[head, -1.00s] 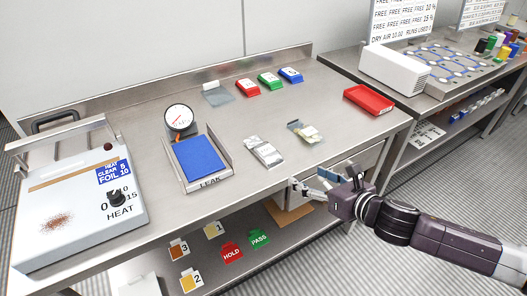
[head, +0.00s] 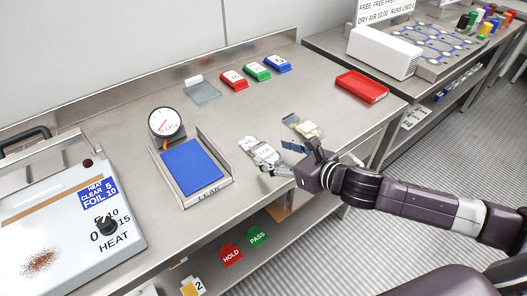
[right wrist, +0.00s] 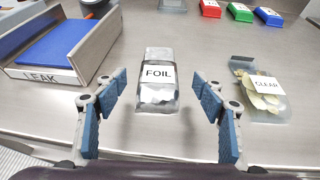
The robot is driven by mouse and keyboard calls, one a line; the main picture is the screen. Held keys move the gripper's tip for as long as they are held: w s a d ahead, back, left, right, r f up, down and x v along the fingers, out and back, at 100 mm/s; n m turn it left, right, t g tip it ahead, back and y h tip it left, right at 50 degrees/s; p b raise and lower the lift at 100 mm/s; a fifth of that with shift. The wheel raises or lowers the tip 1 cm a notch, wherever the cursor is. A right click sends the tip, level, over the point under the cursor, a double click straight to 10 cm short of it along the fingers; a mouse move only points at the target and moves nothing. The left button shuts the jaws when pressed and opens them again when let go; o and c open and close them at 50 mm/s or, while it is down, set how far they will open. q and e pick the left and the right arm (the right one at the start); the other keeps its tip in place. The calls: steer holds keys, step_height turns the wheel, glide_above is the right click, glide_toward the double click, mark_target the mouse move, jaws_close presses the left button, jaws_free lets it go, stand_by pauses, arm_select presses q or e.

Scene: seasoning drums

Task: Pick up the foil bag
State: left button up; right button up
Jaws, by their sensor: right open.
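The foil bag (right wrist: 158,82) is a silver pouch with a white label reading FOIL, lying flat on the steel bench. In the head view the foil bag (head: 259,151) is right of the blue leak tray, partly behind my gripper. My right gripper (right wrist: 158,98) is open and empty, its blue-padded fingers spread to either side of the bag's near part, apart from it. In the head view my right gripper (head: 282,160) is low at the bench's front edge. My left gripper is not in view.
A clear bag (right wrist: 262,90) labelled CLEAR lies just right of the foil bag, close to my right finger. The leak tray (head: 220,184) with a blue pad stands left. A red tray (head: 362,87) and red, green and blue blocks lie farther back.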

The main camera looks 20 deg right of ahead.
mark_target(264, 151)
steer(key=x, duration=0.3)
steer(key=shift+w+a+f+p, duration=0.1)
steer(key=shift+w+a+p, duration=0.1)
steer(key=shift+p, duration=0.15)
steer(key=shift+w+a+f, duration=0.2)
steer(key=shift+w+f, duration=0.1)
steer(key=shift+w, duration=0.3)
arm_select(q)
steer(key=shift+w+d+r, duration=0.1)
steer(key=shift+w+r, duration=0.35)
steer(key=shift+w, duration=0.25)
arm_select(e)
steer(key=c, duration=0.8)
